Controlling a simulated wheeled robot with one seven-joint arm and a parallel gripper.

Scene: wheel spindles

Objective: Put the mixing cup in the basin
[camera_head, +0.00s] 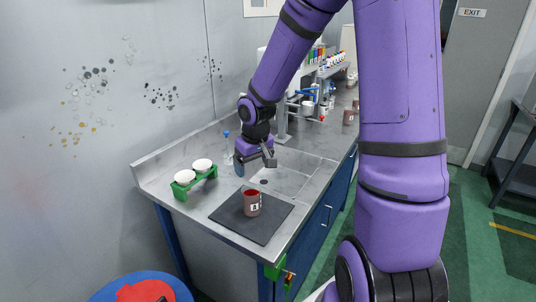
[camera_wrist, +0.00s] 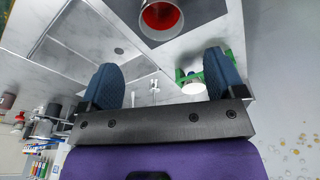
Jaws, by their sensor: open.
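The mixing cup is probably the brownish-red cup (camera_head: 252,206) with a white label and red inside. It stands upright on a dark mat (camera_head: 228,219) at the near end of the counter. In the wrist view the cup (camera_wrist: 161,17) shows at the top, beyond the fingertips. The basin (camera_head: 291,181) is a grey sink sunk in the counter behind the mat, with a dark drain; it also shows in the wrist view (camera_wrist: 80,45). My gripper (camera_head: 256,166) is open and empty above the counter near the basin's left edge, apart from the cup.
A green rack (camera_head: 180,191) with white round-topped items stands left of the mat. A tap and shelf with several bottles (camera_head: 318,56) stand behind the basin. Similar brown cups (camera_head: 348,117) stand farther back. The basin looks empty.

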